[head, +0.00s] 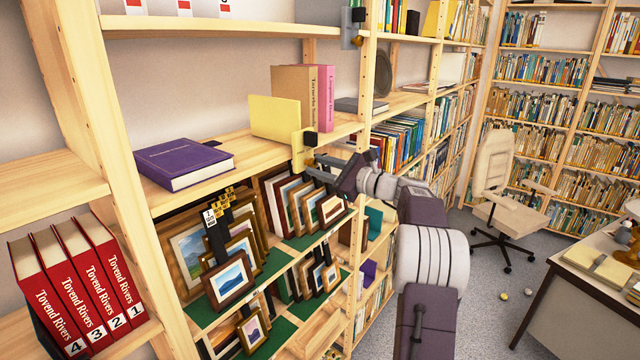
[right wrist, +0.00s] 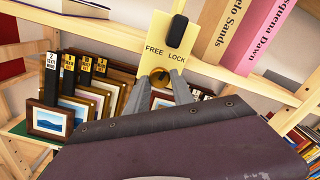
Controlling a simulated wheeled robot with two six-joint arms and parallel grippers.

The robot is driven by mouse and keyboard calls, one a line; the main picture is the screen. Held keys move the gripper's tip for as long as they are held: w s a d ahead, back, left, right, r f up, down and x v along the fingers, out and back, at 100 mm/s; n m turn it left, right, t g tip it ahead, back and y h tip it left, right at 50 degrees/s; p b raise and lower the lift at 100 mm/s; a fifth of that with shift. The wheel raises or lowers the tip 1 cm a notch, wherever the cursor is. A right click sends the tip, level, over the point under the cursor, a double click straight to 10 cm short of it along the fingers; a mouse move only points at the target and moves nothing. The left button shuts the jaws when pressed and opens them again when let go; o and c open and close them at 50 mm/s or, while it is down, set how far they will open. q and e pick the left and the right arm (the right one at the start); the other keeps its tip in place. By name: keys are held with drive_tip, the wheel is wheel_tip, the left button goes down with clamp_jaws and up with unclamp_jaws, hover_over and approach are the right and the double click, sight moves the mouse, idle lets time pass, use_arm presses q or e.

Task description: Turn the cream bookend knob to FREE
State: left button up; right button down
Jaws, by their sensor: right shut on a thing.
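The cream bookend (head: 274,117) stands on the middle shelf, left of a tan and a pink book. Its front plate hangs over the shelf edge and shows in the right wrist view (right wrist: 148,66), with FREE on the left and LOCK on the right. A black piece (right wrist: 178,28) sits above LOCK. The round brass knob (right wrist: 159,76) is below the words. My right gripper (right wrist: 161,82) is shut on it, one finger on each side. Which word the knob points to cannot be told. In the head view my right gripper (head: 314,163) reaches the plate from the right. My left gripper is not in view.
A purple book (head: 184,162) lies on the shelf to the left. A tan book (head: 294,96) and a pink book (head: 325,97) stand beside the bookend. Framed prints (head: 228,280) fill green-lined racks below. A grey bookend (head: 351,28) is on the shelf above.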

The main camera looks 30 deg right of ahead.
drive_tip(key=n+b, duration=0.5)
drive_tip(key=shift+f+n, duration=0.2)
drive_tip(key=shift+n, duration=0.1)
drive_tip(key=n+b, duration=0.2)
drive_tip(key=n, duration=0.1)
drive_tip(key=shift+r+b, duration=0.1)
drive_tip(key=shift+b, duration=0.25)
drive_tip(key=shift+r+n+b, duration=0.15)
drive_tip(key=shift+n+b, duration=0.45)
drive_tip(key=shift+n, duration=0.9)
drive_tip(key=c, duration=1.1)
unclamp_jaws()
